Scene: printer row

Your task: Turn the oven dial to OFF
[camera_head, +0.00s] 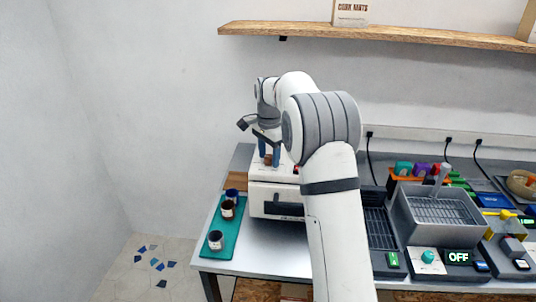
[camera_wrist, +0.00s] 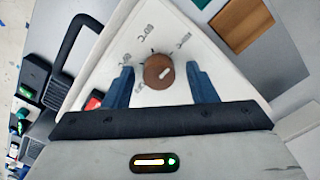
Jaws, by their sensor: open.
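The oven (camera_head: 283,200) is a white box with a dark front window, at the left end of the bench. Its sloping white top shows in the wrist view (camera_wrist: 95,62). The round brown dial (camera_wrist: 153,80) sits there, with a white mark pointing to the upper right. Small labels ring the dial; they are tilted and too blurred to read surely, so I cannot tell which one is OFF. My gripper (camera_wrist: 159,70) is open, with one blue finger on each side of the dial and visible gaps. In the head view my gripper (camera_head: 268,155) points down over the oven top.
A green mat (camera_head: 221,243) with several dark cups lies left of the oven. Right of my arm stand a grey basin machine (camera_head: 437,212) and a display reading OFF (camera_head: 458,257). A wooden shelf (camera_head: 400,37) runs above. A red button (camera_wrist: 93,103) is near the left finger.

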